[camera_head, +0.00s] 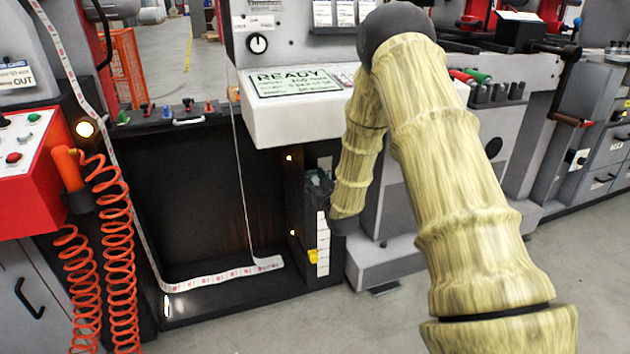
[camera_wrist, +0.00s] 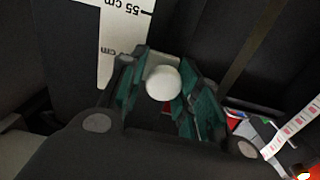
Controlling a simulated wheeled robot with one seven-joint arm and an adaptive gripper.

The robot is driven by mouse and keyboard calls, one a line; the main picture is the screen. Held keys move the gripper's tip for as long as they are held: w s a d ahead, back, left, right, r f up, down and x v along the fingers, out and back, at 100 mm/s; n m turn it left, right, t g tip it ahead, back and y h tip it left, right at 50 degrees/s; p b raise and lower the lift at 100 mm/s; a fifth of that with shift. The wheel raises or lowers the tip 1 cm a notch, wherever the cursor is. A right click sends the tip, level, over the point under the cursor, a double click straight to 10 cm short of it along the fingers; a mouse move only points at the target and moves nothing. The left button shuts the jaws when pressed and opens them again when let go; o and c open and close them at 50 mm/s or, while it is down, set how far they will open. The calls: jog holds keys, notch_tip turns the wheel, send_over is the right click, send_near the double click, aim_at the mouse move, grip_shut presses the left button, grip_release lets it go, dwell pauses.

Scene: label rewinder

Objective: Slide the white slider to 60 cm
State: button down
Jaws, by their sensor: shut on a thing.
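The white slider's round knob (camera_wrist: 163,83) shows between the green-padded fingers of my gripper (camera_wrist: 165,95) in the wrist view. My gripper is shut on it. A white scale strip (camera_wrist: 122,35) runs beside the fingers, with a "55 cm" mark readable and another mark partly covered by a finger. In the head view my gripper (camera_head: 318,185) is at the upper end of the vertical scale strip (camera_head: 322,245) on the dark post. The knob cannot be made out there, and the slider's exact reading is hidden.
A yellow knob (camera_head: 312,256) sits beside the lower scale. The white console with a READY display (camera_head: 295,82) overhangs the post. A printed label web (camera_head: 225,277) runs through the dark bay to the left. Orange coiled hoses (camera_head: 118,250) hang further left.

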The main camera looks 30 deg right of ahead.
jog(key=shift+w+a+r, duration=0.1)
jog(key=shift+a+r, duration=0.1)
jog(key=shift+a, duration=0.05)
jog(key=c, duration=1.1)
grip_release()
jog(key=shift+a+r, duration=0.1)
jog(key=shift+s+d, duration=0.2)
jog(key=v, duration=1.1)
jog(key=shift+s, duration=0.35)
